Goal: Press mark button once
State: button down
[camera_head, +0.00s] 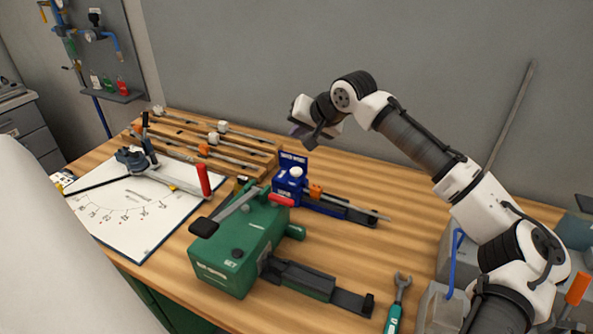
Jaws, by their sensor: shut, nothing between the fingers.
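A small blue device (288,187) with an upright blue sign stands at the middle of the bench. A round white button (296,171) sits on its top; the sign's lettering is too small to read surely. An orange block (316,191) and a metal bar lie on its rail to the right. My gripper (306,139) is shut and empty, in the air above and behind the blue device, apart from the button. Its fingertips are small and dark in this view. Which button is the mark button cannot be read for certain.
A green machine (232,237) with a lever and a dark round knob stands in front of the blue device. A white board with an angle scale (125,230) lies left. Wooden racks (232,145) with bars are behind. A teal-handled wrench (396,305) lies at front right.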

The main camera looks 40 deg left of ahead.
jog(key=b, duration=0.6)
send_over(299, 172)
notch_tip(299, 172, down, 7)
jog(key=shift+r, duration=0.2)
jog(key=shift+f, duration=0.95)
jog(key=shift+f, duration=0.1)
dwell(0.6)
jog(key=shift+f, duration=0.3)
